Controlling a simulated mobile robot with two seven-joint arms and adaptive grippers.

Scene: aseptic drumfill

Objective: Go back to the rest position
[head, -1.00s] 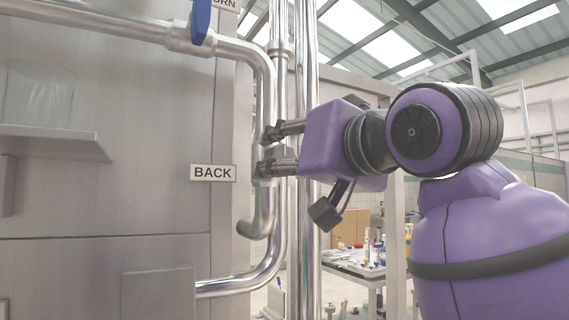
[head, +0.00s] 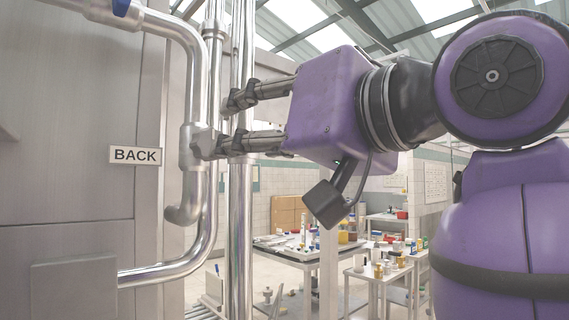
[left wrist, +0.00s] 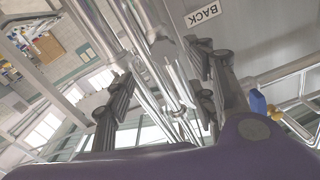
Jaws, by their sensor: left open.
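My left gripper (head: 217,124) is at the steel pipes beside the cabinet. In the head view its arm comes in from the right. The jaws are open, one finger above the other. The fingertips overlap the upright pipes (head: 241,200) in the picture, and I cannot tell whether they touch. The left wrist view shows the same gripper (left wrist: 160,78) with its fingers spread and nothing held. Pipes run through the view between and behind them. My right gripper is in neither view.
A bent pipe (head: 163,270) and a cabinet with a BACK sign (head: 135,156) are at left. A blue valve handle (head: 121,7) is at the top left and also shows in the left wrist view (left wrist: 258,103). Tables with bottles (head: 300,252) stand beyond, low at centre right.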

